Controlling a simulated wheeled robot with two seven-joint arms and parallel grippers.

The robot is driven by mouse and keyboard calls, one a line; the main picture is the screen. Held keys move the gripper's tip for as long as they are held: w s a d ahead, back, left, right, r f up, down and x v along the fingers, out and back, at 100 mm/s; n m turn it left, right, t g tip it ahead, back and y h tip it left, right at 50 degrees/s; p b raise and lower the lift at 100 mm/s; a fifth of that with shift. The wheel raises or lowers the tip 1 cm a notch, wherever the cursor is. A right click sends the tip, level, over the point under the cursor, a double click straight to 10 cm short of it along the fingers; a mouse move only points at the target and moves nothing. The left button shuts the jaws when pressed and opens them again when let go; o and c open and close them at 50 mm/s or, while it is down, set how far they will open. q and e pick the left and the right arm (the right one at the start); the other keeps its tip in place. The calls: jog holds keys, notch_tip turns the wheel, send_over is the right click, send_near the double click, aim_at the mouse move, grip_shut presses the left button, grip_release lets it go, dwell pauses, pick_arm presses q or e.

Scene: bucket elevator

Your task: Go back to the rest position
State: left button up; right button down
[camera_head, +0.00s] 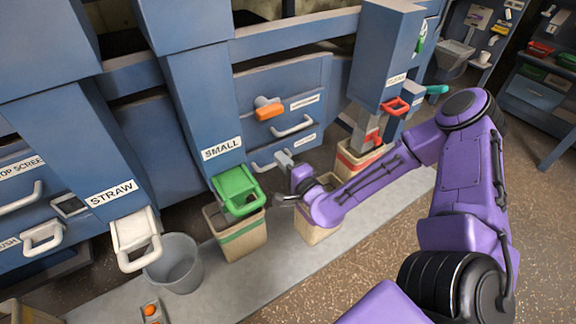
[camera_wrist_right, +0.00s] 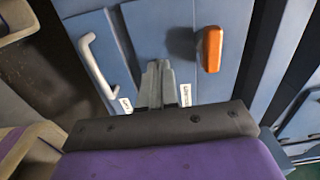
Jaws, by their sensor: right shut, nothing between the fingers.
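My right arm is purple and comes in from the right in the head view. Its gripper (camera_head: 284,158) is in front of the blue machine's drawers. In the right wrist view the two grey fingers (camera_wrist_right: 156,68) are together, with nothing between them. They point at a blue panel, between a white bar handle (camera_wrist_right: 97,65) on the left and an orange handle (camera_wrist_right: 211,48) on the right. In the head view the orange handle (camera_head: 269,112) is above the gripper. I cannot tell whether the fingers touch the panel. My left gripper is not in view.
A green chute gate (camera_head: 236,190) sits under the SMALL label, above a striped bin (camera_head: 240,236). A white gate (camera_head: 134,238) sits under STRAW, next to a grey bucket (camera_head: 174,266). A red handle (camera_head: 396,106) is at the right. The brown floor (camera_head: 395,240) is open at lower right.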

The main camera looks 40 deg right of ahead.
jog(key=shift+s+a, duration=0.2)
jog(key=shift+s, duration=0.75)
jog(key=s+a+f+n+g, duration=0.3)
jog(key=s+f+n+g, duration=0.6)
jog(key=s+f, duration=0.85)
jog(key=s+d+f+n+g+h, duration=0.1)
jog(key=s+f+g, duration=0.4)
jog(key=s, duration=0.5)
jog(key=shift+s+d+f+n+g+h, duration=0.35)
jog(key=shift+n+h, duration=0.35)
jog(key=shift+n, duration=0.3)
jog(key=shift+w+a+r, duration=0.1)
